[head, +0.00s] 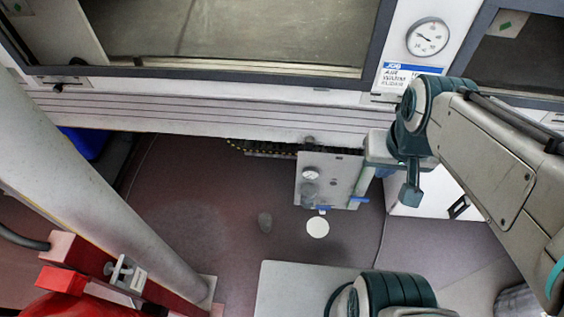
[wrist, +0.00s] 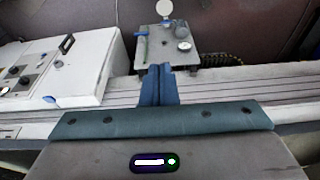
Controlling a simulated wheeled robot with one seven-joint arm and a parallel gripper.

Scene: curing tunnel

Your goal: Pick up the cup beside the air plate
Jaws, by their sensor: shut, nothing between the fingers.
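A round white thing (head: 318,228), likely the cup seen from above, is just below the lower edge of a grey plate (head: 340,168) with gauges, likely the air plate. The two look close together, but I cannot tell if they touch. In the wrist view the round white thing (wrist: 164,8) is at the top edge, beyond the plate (wrist: 160,61). My gripper (wrist: 158,68) is shut and empty, its blue fingertips overlapping the plate's near edge in that view. In the head view my arm comes from the right, its end over the plate's upper right corner.
A white box (head: 450,195) with a black handle stands right of the plate. A ribbed white rail (head: 200,112) and a windowed tunnel wall lie behind. A grey column (head: 90,170) and a red object (head: 75,295) are at left. Dark floor is open left of the plate.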

